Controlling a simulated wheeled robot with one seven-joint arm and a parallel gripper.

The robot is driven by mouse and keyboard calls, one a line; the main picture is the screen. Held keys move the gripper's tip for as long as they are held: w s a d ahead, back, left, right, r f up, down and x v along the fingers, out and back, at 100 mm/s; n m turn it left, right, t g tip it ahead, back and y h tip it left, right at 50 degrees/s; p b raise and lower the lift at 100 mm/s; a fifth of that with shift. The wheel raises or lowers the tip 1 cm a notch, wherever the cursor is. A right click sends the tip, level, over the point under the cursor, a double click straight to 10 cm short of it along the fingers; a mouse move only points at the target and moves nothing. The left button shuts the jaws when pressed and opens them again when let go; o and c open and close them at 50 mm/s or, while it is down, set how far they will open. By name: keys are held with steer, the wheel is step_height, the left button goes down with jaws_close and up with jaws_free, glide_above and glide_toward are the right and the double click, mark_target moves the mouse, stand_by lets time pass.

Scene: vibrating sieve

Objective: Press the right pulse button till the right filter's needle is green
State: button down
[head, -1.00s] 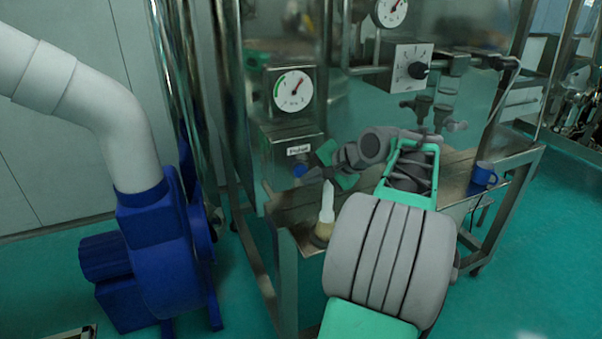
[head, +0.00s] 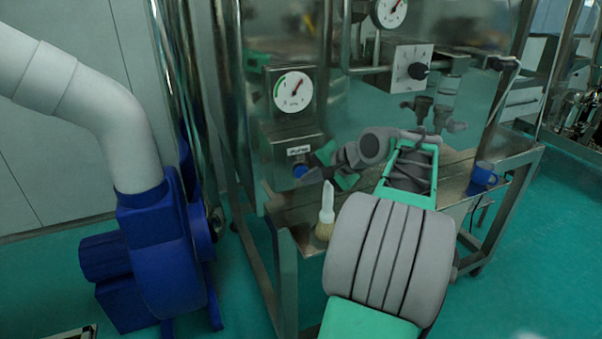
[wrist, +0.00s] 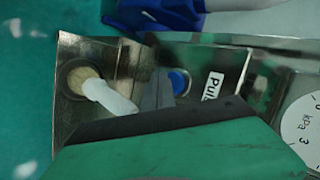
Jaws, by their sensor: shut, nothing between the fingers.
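The blue pulse button (head: 300,171) sits on a steel box under a "Pulse" label (head: 298,151); it also shows in the wrist view (wrist: 178,82). My gripper (head: 308,178) is shut and empty, with its tips close beside the button. In the wrist view my fingertips (wrist: 157,88) overlap the button's edge. I cannot tell whether they touch it. The round gauge (head: 293,91) above the box has a green arc at its upper left. Only this one pulse button is in view.
A brush with a white handle (head: 327,200) stands on the steel bench near my gripper. A blue blower (head: 150,245) is at the left. Another gauge (head: 391,10) and a knob box (head: 411,66) are higher up.

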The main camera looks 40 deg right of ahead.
steer(key=shift+w+d, duration=0.1)
steer(key=shift+w, duration=0.2)
steer(key=shift+w+d+p, duration=0.15)
steer(key=shift+w+p, duration=0.35)
steer(key=shift+p, duration=0.1)
stand_by(0.5)
steer(key=shift+s+a, duration=0.25)
steer(key=shift+s, duration=0.65)
steer(key=s, duration=0.2)
steer(key=s+a, duration=0.1)
steer(key=s, duration=0.1)
steer(key=shift+s+a, duration=0.2)
steer(key=shift+s, duration=0.2)
stand_by(0.5)
